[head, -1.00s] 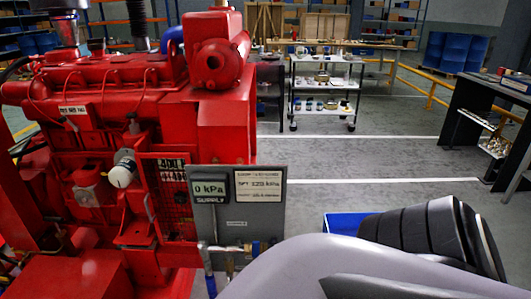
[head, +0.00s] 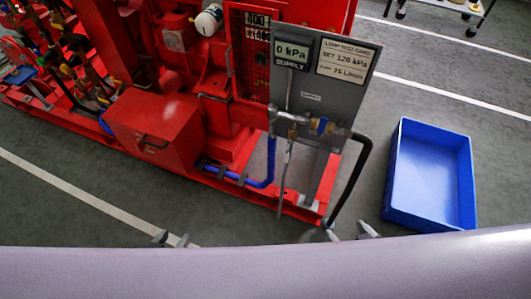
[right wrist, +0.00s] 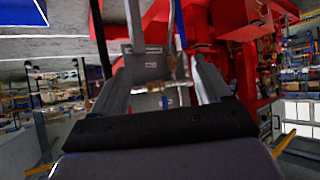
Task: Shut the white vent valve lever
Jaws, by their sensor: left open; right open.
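A grey panel (head: 350,75) carries a 0 kPa display and pipe fittings. A silver fitting (head: 290,121) and a brass valve with a blue part (head: 322,126) sit at its lower edge. A thin pale bar (head: 286,172) hangs below the silver fitting; I cannot tell whether it is the white vent lever. My right gripper (head: 349,234) is open below the panel, its tips showing at my pale arm's edge. In the right wrist view its open fingers (right wrist: 162,75) frame the inverted panel, apart from it. My left gripper (head: 171,240) is open and empty further left.
The red pumpset (head: 165,125) stands behind and left of the panel on a red base. A black hose (head: 352,180) curves down the panel's right side. A blue bin (head: 432,178) stands on the floor at right.

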